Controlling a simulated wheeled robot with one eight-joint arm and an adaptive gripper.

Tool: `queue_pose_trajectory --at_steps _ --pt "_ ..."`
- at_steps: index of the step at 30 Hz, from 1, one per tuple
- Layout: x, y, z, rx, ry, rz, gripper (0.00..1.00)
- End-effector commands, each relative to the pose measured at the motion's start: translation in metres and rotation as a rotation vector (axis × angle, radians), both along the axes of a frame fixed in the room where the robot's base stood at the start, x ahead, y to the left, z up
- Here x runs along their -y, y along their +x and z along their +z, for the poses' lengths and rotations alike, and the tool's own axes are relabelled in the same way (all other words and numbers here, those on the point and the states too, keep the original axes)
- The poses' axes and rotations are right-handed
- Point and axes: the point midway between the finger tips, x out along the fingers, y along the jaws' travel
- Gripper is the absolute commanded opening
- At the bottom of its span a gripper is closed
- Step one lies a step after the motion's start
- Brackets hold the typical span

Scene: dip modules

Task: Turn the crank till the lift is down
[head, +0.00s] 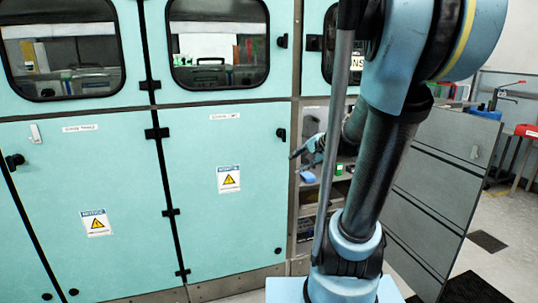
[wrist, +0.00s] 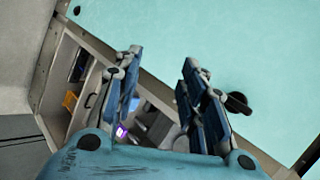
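I cannot make out a crank or a lift for certain in either view. My gripper (head: 306,150) is in front of the open shelf bay right of the teal cabinet in the head view, partly hidden by my arm. In the wrist view my gripper (wrist: 163,72) has its two blue fingers spread wide, with nothing between them. A black knob (wrist: 238,103) on the teal panel shows just right of the right finger; I cannot tell whether they touch.
The teal cabinet (head: 190,190) with windows and black latches fills the left. Shelves (head: 308,195) hold small items. A grey open door panel (head: 440,170) stands at right. Farther back is a red-handled blue device (head: 505,90). Floor at far right has dark mats (head: 487,241).

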Motion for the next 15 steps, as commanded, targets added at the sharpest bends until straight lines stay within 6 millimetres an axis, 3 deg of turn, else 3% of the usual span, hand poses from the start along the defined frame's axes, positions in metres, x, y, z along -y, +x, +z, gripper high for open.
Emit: queue_pose_trajectory --at_steps 8,15 --pt "0.004 -0.088 -0.039 -0.046 -0.317 0.248 0.38" --pt "0.027 -0.158 -0.072 -0.104 -0.576 0.468 0.38"
